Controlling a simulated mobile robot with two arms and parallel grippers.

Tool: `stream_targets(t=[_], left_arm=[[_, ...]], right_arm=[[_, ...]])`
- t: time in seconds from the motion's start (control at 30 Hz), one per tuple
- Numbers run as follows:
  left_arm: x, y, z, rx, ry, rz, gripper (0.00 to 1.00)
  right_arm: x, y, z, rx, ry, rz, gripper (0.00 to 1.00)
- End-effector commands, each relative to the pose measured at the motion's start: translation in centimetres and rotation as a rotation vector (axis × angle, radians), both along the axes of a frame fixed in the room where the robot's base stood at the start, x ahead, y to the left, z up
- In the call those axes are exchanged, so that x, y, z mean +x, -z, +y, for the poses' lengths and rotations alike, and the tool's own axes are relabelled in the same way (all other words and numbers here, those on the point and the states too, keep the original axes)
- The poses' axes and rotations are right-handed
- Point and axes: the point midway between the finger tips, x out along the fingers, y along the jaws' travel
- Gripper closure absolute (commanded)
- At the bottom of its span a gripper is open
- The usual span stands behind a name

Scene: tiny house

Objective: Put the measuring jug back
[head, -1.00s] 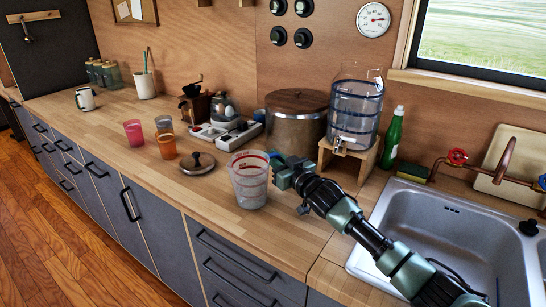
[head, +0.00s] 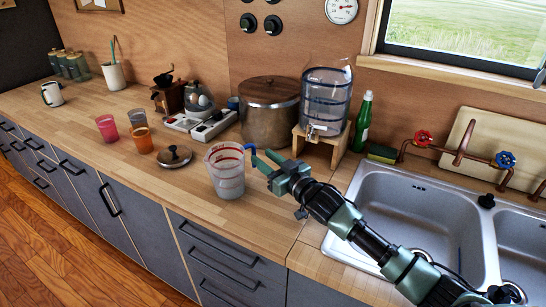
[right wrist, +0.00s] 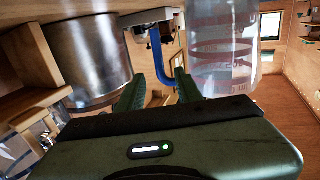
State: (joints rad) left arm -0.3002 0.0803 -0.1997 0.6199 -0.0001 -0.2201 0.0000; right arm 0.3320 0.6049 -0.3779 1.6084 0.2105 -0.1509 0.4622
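The measuring jug (head: 227,179) is clear with red markings and a blue handle (head: 251,152). It stands upright on the wooden counter, handle toward my right gripper. My right gripper (head: 263,163) is open just right of the jug, its fingers pointing at the handle. In the right wrist view the jug (right wrist: 222,55) is at upper right, and the blue handle (right wrist: 156,60) shows between the spread fingertips (right wrist: 160,85), beyond or near their ends. No grip on the handle shows. My left gripper is not in view.
A lidded pot (head: 269,115) and a water dispenser (head: 326,100) on a wooden stand (head: 334,146) are behind my gripper. A round lid (head: 175,156), an orange cup (head: 142,141) and a pink cup (head: 107,128) are left of the jug. The sink (head: 405,215) is at right.

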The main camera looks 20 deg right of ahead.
Motion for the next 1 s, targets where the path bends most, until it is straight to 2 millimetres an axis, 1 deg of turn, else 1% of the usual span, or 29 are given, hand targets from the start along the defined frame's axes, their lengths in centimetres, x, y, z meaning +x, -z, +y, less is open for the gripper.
stream_targets(t=[0.03, 0.1, 0.3, 0.43, 1.0], left_arm=[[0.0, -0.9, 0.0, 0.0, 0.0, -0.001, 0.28], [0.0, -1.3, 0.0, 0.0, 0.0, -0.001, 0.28], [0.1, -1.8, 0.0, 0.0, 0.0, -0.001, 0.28], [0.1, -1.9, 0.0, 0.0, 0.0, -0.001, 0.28], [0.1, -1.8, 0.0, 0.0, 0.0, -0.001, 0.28]], right_arm=[[-0.9, -0.3, -0.2, -0.001, -0.001, 0.002, 0.65], [-1.8, -0.2, -0.5, 0.0, 0.0, 0.003, 0.65], [-3.3, -0.1, -0.9, 0.0, 0.0, 0.0, 0.65], [-3.6, -0.1, -1.0, -0.001, 0.0, -0.001, 0.65], [-3.5, 0.0, -1.0, 0.0, 0.0, -0.001, 0.65]])
